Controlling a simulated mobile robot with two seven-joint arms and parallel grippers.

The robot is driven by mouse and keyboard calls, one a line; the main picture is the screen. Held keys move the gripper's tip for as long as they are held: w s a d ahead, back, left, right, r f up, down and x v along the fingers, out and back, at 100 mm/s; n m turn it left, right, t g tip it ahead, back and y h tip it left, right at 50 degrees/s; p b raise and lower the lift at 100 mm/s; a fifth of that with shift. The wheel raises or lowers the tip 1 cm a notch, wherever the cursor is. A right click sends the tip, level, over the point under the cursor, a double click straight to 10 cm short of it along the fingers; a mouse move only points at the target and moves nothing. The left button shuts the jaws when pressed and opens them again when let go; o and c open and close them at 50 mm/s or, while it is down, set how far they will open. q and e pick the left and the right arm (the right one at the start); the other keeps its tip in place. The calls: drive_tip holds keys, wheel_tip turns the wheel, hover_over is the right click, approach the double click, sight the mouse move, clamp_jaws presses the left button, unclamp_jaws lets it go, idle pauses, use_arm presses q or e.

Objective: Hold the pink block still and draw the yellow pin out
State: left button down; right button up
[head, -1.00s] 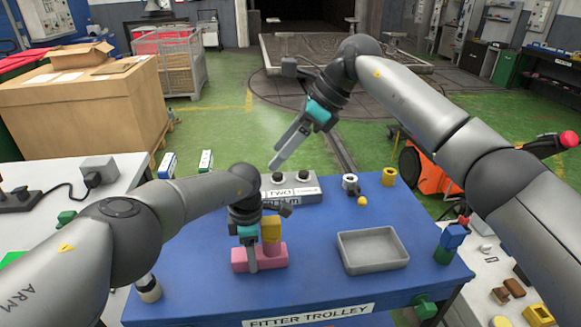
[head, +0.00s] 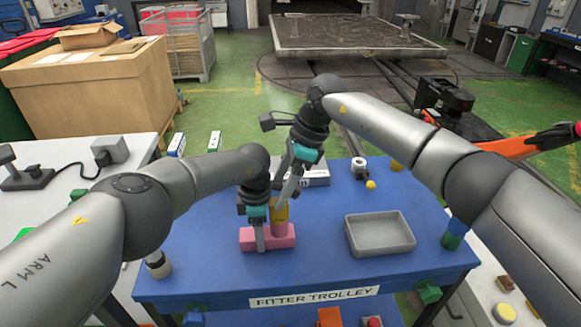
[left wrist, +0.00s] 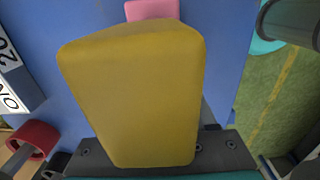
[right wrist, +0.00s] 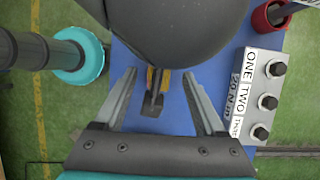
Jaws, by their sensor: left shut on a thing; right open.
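The pink block (head: 284,240) lies on the blue trolley top, and its end shows in the left wrist view (left wrist: 152,9). The yellow pin (head: 280,214) stands upright in the block; its yellow head fills much of the left wrist view (left wrist: 130,90). My left gripper (head: 260,244) is shut on the pink block, beside the pin. My right gripper (head: 284,200) is open and points down just above and behind the pin. In the right wrist view its open fingers (right wrist: 160,80) have a small bit of yellow (right wrist: 151,78) between them, partly hidden by my left arm.
A grey tray (head: 352,247) sits right on the blue trolley (head: 215,265). A labelled box with knobs (right wrist: 262,90) stands behind the pin, partly hidden in the head view. A small yellow ball (head: 371,184) and white ring lie at the back. My arms are close together.

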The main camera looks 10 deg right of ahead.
sight(279, 216)
drive_tip(key=shift+x, duration=1.25)
drive_tip(key=shift+c, duration=0.4)
clamp_jaws()
drive_tip(key=shift+r, duration=0.1)
